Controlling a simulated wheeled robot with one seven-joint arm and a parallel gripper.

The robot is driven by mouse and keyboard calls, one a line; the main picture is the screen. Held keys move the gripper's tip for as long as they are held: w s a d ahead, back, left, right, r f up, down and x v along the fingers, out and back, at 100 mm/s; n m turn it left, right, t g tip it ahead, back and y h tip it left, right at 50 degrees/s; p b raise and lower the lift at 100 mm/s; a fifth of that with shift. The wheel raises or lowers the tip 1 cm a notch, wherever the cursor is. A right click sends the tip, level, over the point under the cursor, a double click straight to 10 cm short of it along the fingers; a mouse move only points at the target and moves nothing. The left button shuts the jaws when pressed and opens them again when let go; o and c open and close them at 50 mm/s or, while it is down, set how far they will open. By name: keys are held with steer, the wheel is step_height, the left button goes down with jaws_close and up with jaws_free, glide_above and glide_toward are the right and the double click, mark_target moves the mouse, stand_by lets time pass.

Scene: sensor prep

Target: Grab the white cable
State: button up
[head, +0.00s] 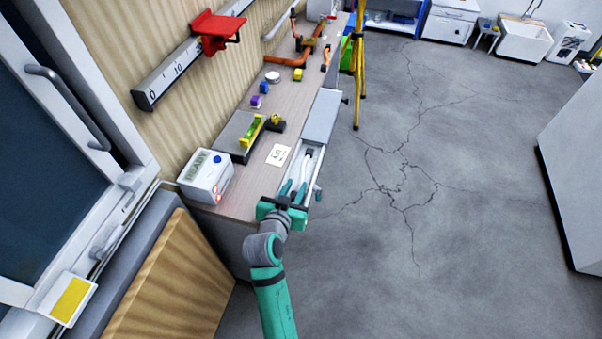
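A pale, narrow item that looks like the white cable (309,155) lies inside the open drawer (319,172) at the front of the workbench. It is small in the head view, and its full shape is hard to make out. My teal gripper (294,186) is over the near end of the drawer, just nearer to me than the pale item. Its two fingers point toward the item and stand apart, with nothing clearly between them. The gripper body hides the nearest part of the drawer.
The workbench (234,203) carries a white box (206,176), a dark plate (237,134) with a green-yellow level (252,131), a white card (278,155) and orange clamps (287,62). A yellow tripod (359,70) stands beyond. The cracked floor to the right is clear.

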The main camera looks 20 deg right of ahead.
mark_target(301, 177)
steer(key=shift+x, duration=2.95)
steer(key=shift+c, duration=0.3)
jaws_close()
